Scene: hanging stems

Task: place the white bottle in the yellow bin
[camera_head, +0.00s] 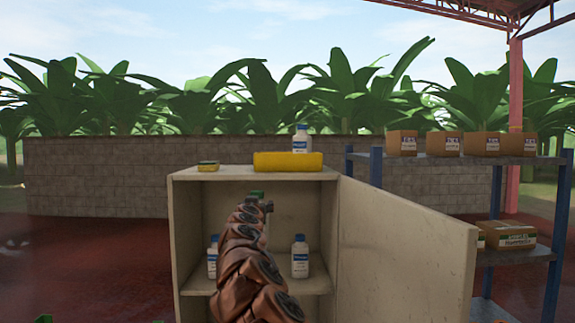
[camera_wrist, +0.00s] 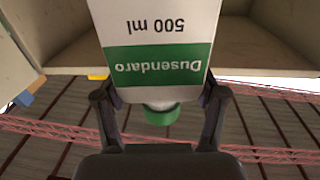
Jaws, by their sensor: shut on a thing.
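My gripper (camera_wrist: 160,105) is shut on a white bottle (camera_wrist: 160,20) with a green label and green cap, which looks upside down in the wrist view. In the head view my gripper (camera_head: 262,204) is in front of the open cabinet's upper compartment. A long yellow container (camera_head: 288,162), the only bin-like yellow thing, lies on the cabinet top. A white bottle with a blue label (camera_head: 300,140) stands in or behind it; I cannot tell which.
The beige cabinet (camera_head: 186,220) has its door (camera_head: 405,255) swung open to the right. Blue-labelled bottles (camera_head: 300,257) (camera_head: 212,258) stand on its inner shelf. A small yellow item (camera_head: 208,166) lies on top at left. A blue rack (camera_head: 558,235) with cardboard boxes (camera_head: 402,143) stands at right.

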